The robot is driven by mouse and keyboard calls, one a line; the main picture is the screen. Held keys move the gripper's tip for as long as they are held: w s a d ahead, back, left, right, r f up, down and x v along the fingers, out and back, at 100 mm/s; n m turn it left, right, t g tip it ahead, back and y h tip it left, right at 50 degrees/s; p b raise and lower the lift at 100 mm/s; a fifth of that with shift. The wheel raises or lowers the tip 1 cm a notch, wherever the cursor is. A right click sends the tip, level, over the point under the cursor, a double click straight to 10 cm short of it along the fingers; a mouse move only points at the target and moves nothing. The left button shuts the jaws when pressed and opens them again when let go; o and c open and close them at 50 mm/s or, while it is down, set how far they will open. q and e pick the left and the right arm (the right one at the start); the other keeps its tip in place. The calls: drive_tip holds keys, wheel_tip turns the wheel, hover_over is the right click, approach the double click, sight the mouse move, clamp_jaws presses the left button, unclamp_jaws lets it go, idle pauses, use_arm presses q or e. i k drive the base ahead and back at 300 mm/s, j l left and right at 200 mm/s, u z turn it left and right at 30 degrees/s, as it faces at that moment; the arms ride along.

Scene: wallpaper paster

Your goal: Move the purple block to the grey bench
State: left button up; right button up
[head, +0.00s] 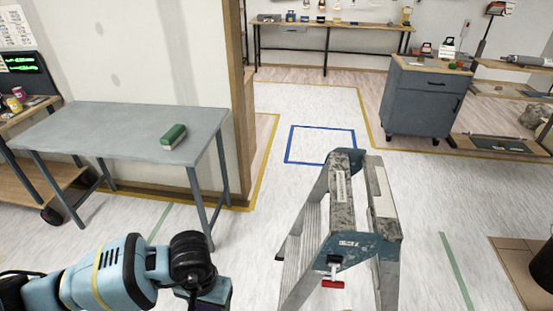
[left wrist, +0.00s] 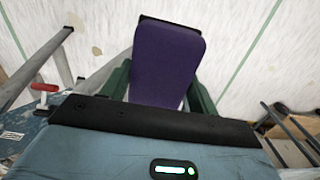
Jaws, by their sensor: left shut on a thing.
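The purple block (left wrist: 168,55) is held between the green fingers of my left gripper (left wrist: 160,88) in the left wrist view. The gripper is shut on it, and the floor shows beyond. In the head view my left gripper (head: 213,292) is at the bottom edge, in front of and below the grey bench, with a dark purple bit beside it; most of the block is hidden or cut off. The grey bench (head: 110,125) stands at the left with a green block (head: 173,137) near its right front part. My right gripper is not in view.
A stepladder (head: 345,220) stands at the centre right, close to my left arm. A wall end (head: 238,95) rises behind the bench. A grey cabinet (head: 424,103) stands at the back right. The bench top left of the green block is clear.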

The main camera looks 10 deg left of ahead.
sight(119, 124)
drive_tip(key=i+j, duration=0.1)
drive_tip(key=j, duration=1.5)
drive_tip(key=i+j, duration=0.1)
drive_tip(key=j, duration=0.3)
drive_tip(key=i+j, duration=0.1)
drive_tip(key=j, duration=0.3)
drive_tip(key=i+j, duration=0.15)
drive_tip(key=j, duration=0.25)
drive_tip(key=i+j, duration=0.2)
drive_tip(key=j, duration=0.2)
drive_tip(key=i+j, duration=0.8)
drive_tip(key=i, duration=0.15)
drive_tip(key=i+j, duration=0.2)
drive_tip(key=i, duration=0.15)
